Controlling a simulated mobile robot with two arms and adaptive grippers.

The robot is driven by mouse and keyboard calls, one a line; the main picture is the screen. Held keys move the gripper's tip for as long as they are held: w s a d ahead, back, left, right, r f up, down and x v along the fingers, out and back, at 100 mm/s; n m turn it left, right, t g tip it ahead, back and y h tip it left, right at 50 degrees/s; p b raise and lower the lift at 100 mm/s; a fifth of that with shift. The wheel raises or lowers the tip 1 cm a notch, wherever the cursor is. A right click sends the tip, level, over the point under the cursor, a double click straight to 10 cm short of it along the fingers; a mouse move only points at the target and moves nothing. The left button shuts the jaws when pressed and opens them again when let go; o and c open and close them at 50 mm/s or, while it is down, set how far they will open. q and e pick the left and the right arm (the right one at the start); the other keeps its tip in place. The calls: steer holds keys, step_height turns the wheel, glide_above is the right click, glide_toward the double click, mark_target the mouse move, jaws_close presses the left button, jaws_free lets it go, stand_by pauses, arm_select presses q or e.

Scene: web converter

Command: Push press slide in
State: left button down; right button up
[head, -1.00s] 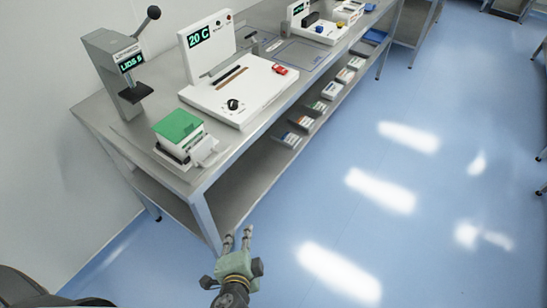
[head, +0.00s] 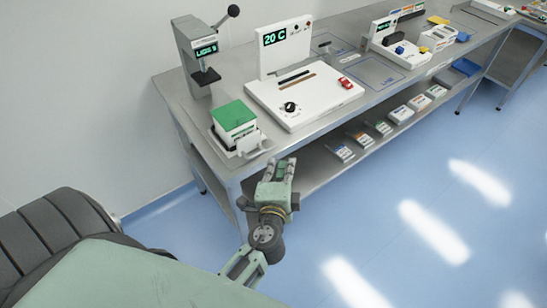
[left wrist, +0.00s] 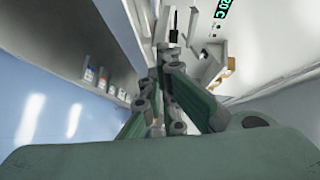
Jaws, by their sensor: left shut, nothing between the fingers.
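A grey press (head: 200,58) with a black-knobbed lever and a green "LIDS 9" display stands at the back left of the steel bench (head: 221,168). In front of it, near the bench's front left corner, is a white box with a green lid (head: 233,117). A small white plate-like part (head: 250,144) juts from its front right side; I cannot tell whether this is the press slide. My left gripper (head: 281,168) is shut and empty, below and right of that part in the picture, by the bench's front edge. Its fingers also show in the left wrist view (left wrist: 168,52). My right gripper is out of view.
A white machine with a "20 C" display (head: 306,100) stands right of the box, with a red item (head: 346,83) on it. Small boxes (head: 400,114) line the lower shelf. The blue floor (head: 380,200) in front is clear.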

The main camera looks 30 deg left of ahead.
arm_select(q)
steer(key=a, duration=0.2)
steer(key=w+a+f, duration=0.1)
steer(key=shift+a, duration=0.2)
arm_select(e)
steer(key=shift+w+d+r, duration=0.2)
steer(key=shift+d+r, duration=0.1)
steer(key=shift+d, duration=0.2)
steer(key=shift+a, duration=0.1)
